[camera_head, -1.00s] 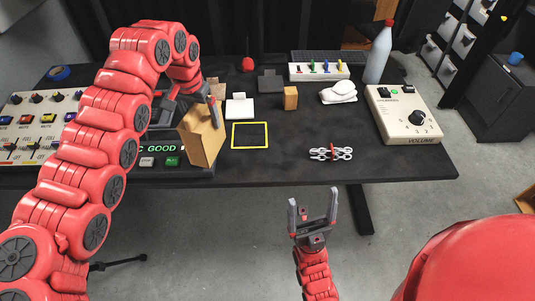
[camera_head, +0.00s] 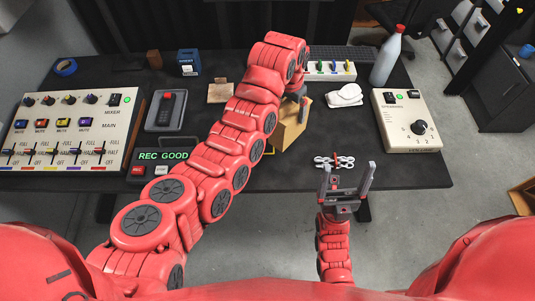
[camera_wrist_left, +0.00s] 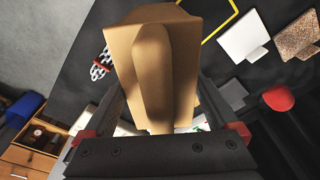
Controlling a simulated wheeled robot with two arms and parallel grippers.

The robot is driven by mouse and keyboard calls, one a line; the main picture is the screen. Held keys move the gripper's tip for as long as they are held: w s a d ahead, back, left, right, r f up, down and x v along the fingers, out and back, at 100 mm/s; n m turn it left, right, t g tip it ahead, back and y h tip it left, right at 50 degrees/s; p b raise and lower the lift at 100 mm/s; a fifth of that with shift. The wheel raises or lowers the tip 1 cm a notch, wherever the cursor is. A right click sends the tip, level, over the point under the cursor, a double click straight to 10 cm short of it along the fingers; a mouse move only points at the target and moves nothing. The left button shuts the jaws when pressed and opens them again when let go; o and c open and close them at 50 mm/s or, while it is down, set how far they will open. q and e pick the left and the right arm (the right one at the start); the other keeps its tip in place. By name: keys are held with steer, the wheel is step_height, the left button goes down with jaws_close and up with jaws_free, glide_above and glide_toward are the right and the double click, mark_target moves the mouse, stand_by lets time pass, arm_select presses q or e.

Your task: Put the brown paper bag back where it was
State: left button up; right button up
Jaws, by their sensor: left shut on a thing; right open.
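The brown paper bag (camera_head: 289,131) is held by my left gripper (camera_head: 298,97) over the black table (camera_head: 400,170), partly hidden behind my left arm. Whether its underside touches the table I cannot tell. In the left wrist view the bag (camera_wrist_left: 150,60) sits between the two fingers of the left gripper (camera_wrist_left: 160,105), tilted in the picture. A yellow square outline (camera_wrist_left: 222,22) on the table lies beside the bag there; in the head view my arm hides most of it. My right gripper (camera_head: 347,168) is open and empty in front of the table edge.
A mixer panel (camera_head: 65,125) and a REC GOOD box (camera_head: 163,156) stand on the left. A volume box (camera_head: 410,118) and a white bottle (camera_head: 385,60) stand on the right. A small silver and red object (camera_head: 334,161) lies near the front edge, right of the bag.

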mark_target(287, 137)
arm_select(q)
steer(key=s+f+m+p, duration=0.1)
steer(key=s+p, duration=0.1)
steer(key=s+a+f+m+p, duration=0.1)
steer(key=s+p, duration=0.1)
steer(key=s+f+m+p, duration=0.1)
steer(key=s+p, duration=0.1)
steer(key=s, duration=0.1)
steer(key=shift+s+a+f, duration=0.1)
steer(key=shift+a+f, duration=0.05)
steer(key=shift+f, duration=0.05)
steer(key=s+a+f+m+g+p, duration=0.1)
steer(key=s+a+m+p, duration=0.25)
steer(key=s, duration=0.35)
steer(key=s+a+f+m+p, duration=0.1)
steer(key=s+a+m+p, duration=0.15)
steer(key=s+p, duration=0.3)
steer(key=w+f+b, duration=0.2)
steer(key=w, duration=0.5)
steer(key=w+f+b, duration=0.3)
steer(key=w, duration=0.4)
steer(key=shift+w+m+h, duration=0.3)
steer(key=shift+w+m, duration=0.05)
steer(key=shift+m, duration=0.05)
